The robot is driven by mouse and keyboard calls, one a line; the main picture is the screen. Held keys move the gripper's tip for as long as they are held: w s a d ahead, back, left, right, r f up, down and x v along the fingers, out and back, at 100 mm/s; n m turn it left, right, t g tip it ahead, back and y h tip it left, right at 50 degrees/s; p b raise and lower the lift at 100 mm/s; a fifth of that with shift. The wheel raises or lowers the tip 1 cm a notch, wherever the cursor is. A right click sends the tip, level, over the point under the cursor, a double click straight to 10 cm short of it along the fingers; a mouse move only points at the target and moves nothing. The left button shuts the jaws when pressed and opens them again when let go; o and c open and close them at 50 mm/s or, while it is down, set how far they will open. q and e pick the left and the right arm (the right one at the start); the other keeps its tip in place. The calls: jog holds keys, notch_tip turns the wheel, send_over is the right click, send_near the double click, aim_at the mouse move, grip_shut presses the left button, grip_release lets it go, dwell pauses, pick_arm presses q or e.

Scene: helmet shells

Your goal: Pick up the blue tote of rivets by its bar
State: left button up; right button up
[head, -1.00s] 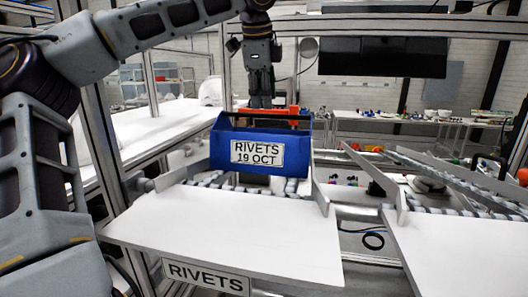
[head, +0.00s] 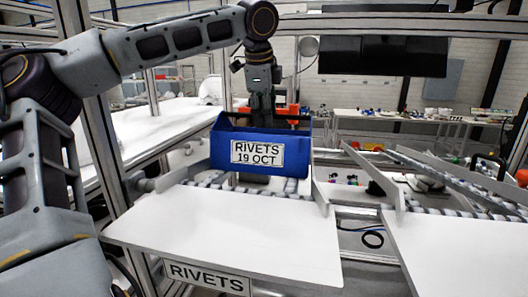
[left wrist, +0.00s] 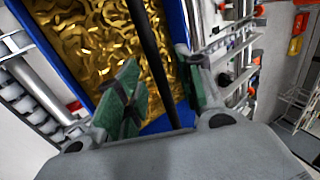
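The blue tote (head: 225,155), with a label reading "RIVETS 19 OCT", sits upright on the roller lane behind the white board. In the left wrist view the golden rivets (left wrist: 90,40) fill it, and its black bar (left wrist: 150,45) runs between my fingers. My left gripper (head: 262,118) points down over the tote; its fingertips are hidden there by the tote's front wall. In the left wrist view the green-padded fingers of my left gripper (left wrist: 160,98) are apart, one on each side of the bar, with gaps showing. My right gripper is not in view.
A white board (head: 230,230) with a "RIVETS" sign (head: 208,277) lies in front of the tote. Lane rails (head: 319,185) flank it on the right, with a second roller lane (head: 460,205) beyond. A frame post (head: 95,120) stands at the left.

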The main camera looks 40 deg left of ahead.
pick_arm(q)
grip_shut()
jog(key=shift+r, duration=0.15)
dwell(0.5)
notch_tip(320, 180, up, 10)
dwell(0.8)
dwell(0.5)
